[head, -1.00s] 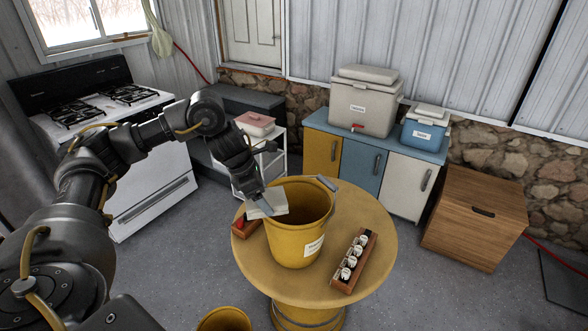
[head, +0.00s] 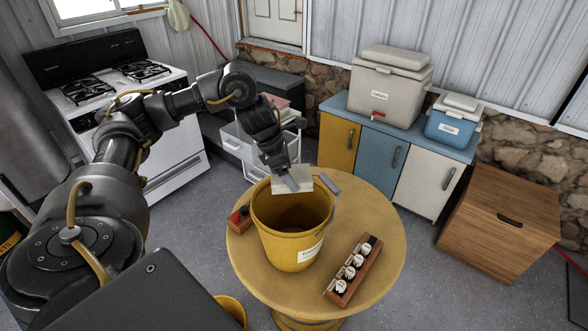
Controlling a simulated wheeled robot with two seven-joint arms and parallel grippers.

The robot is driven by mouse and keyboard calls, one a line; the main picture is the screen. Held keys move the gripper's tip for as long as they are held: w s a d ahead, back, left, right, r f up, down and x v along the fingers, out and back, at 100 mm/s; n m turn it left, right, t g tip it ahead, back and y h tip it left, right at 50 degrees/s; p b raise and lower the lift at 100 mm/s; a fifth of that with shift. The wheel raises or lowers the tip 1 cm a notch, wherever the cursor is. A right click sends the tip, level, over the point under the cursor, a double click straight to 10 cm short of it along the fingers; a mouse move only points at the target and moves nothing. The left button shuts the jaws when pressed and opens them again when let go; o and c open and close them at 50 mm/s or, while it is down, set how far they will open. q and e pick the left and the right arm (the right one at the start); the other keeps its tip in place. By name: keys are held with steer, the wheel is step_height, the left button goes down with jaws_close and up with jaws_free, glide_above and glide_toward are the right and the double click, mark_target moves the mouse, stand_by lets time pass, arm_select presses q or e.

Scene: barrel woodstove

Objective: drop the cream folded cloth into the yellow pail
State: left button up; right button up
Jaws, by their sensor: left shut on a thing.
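The yellow pail (head: 288,243) stands upright on a round yellow table, its mouth open toward me and a label on its front. My left gripper (head: 289,180) is shut on the cream folded cloth (head: 293,178). The cloth appears at the far rim of the pail, in front of the gripper's tips. I cannot tell whether the cloth touches the rim. The inside of the pail that shows looks empty. My right gripper is not in view.
On the round table (head: 375,215) a wooden rack with several small jars (head: 352,268) lies right of the pail, and a small wooden box (head: 240,218) sits at its left. A white cart (head: 238,143) stands behind. Another yellow pail (head: 232,308) is at the bottom.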

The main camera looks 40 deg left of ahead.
arm_select(q)
steer(key=shift+f+b, duration=0.55)
steer(key=shift+f, duration=0.3)
steer(key=f+b, duration=0.2)
steer(key=f, duration=0.1)
steer(key=shift+w+f, duration=0.1)
steer(key=shift+w, duration=0.1)
steer(key=shift+f+b, duration=0.55)
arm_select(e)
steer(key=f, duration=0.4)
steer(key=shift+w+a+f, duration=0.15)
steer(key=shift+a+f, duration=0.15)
arm_select(q)
steer(key=o, duration=1)
steer(key=shift+s, duration=0.1)
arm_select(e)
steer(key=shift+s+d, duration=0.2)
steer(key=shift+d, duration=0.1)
arm_select(q)
steer(key=shift+o, duration=0.2)
steer(key=shift+r, duration=0.1)
